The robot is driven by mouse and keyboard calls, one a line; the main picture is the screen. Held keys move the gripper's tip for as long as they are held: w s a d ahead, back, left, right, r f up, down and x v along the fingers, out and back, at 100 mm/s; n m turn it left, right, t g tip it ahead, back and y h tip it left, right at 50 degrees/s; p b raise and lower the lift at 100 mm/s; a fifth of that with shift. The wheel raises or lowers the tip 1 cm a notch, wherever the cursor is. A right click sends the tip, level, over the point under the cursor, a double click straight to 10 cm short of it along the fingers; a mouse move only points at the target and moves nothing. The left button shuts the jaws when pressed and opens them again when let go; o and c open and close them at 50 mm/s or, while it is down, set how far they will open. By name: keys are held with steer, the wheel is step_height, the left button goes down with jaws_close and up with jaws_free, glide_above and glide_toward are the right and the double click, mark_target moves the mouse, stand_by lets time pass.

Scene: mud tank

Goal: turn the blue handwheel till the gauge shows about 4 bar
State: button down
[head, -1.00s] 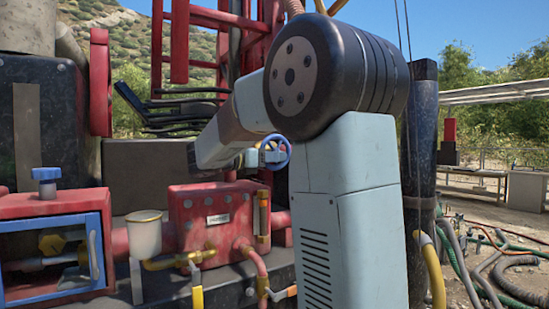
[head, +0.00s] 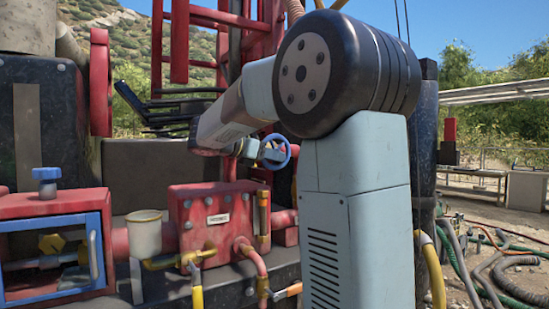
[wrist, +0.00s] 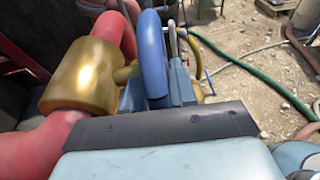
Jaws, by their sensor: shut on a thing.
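The blue handwheel (head: 275,151) stands upright behind my arm in the head view, with its rim and spokes partly showing. In the wrist view its thick blue rim (wrist: 152,55) runs down between the two fingers of my gripper (wrist: 157,96). The gripper is shut on this rim. No gauge face can be read in either view.
A brass-coloured cylinder (wrist: 85,75) on red pipe sits close left of the fingers. Below the wheel is a red block (head: 212,215) with a white cup (head: 144,235) beside it. A blue-framed red box (head: 50,250) stands left. Hoses (head: 480,275) lie on the ground at right.

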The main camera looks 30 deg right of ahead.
steer(key=y, duration=0.6)
steer(key=shift+a+r, duration=0.15)
steer(key=shift+r, duration=0.25)
steer(key=y, duration=0.5)
steer(key=shift+r+y, duration=0.25)
steer(key=shift+y, duration=0.05)
steer(key=c, duration=1)
jaws_free()
steer(key=v, duration=1.3)
steer(key=shift+w+r, duration=0.35)
